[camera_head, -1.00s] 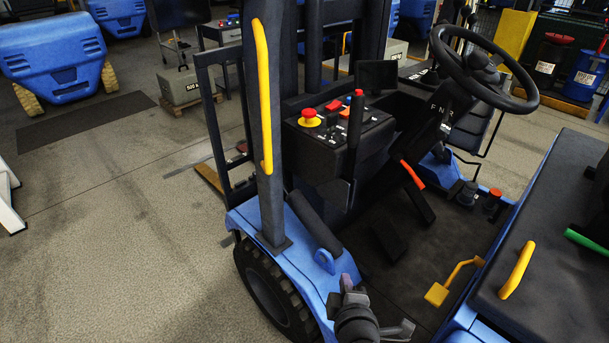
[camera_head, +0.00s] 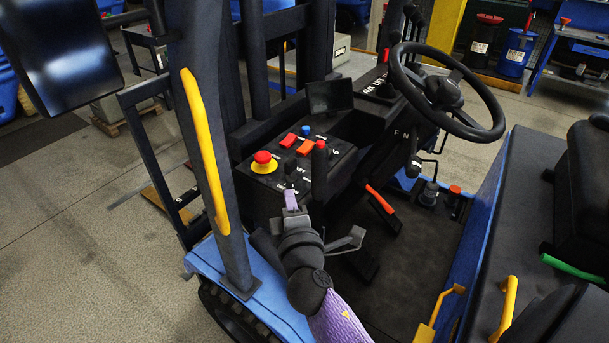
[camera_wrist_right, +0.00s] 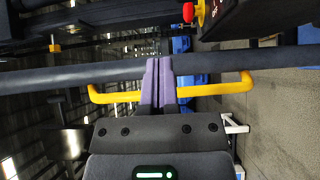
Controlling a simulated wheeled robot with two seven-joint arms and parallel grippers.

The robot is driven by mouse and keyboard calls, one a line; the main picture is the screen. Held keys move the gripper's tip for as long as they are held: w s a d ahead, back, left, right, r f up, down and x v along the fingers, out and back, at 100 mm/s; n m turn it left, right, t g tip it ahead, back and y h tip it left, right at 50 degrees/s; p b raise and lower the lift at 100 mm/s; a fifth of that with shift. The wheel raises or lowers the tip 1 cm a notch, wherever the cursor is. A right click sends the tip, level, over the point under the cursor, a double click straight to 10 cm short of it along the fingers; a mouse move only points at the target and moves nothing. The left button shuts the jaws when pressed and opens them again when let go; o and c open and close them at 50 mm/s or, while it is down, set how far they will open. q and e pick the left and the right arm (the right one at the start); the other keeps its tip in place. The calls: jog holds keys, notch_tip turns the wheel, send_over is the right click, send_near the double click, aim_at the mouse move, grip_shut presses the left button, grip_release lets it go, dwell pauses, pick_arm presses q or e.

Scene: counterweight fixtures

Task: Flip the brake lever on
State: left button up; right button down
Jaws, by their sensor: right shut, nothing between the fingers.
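My right gripper (camera_head: 290,197) is shut and empty, its purple fingers just in front of the control panel (camera_head: 270,205). A black upright lever with a red tip (camera_head: 320,158) stands at the panel's right side, apart from the fingers in the picture. A lower bar with a red-orange grip (camera_head: 379,198) slants beside the steering column. I cannot tell which of these is the brake lever. In the right wrist view, the closed fingers (camera_wrist_right: 158,78) point at a dark bar (camera_wrist_right: 65,82) and overlap a yellow grab handle (camera_wrist_right: 113,97). My left gripper is not in view.
The panel carries a red-and-yellow emergency button (camera_head: 263,162). A dark post with a yellow handle (camera_head: 205,150) rises left of my right gripper. The steering wheel (camera_head: 440,90) and seat (camera_head: 580,200) stand to the right. A dark glossy panel (camera_head: 60,50) fills the upper left.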

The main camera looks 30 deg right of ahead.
jog(key=w+d+p, duration=0.1)
jog(key=w+d, duration=0.3)
jog(key=d, duration=0.1)
jog(key=shift+d, duration=0.25)
jog(key=shift+s, duration=0.1)
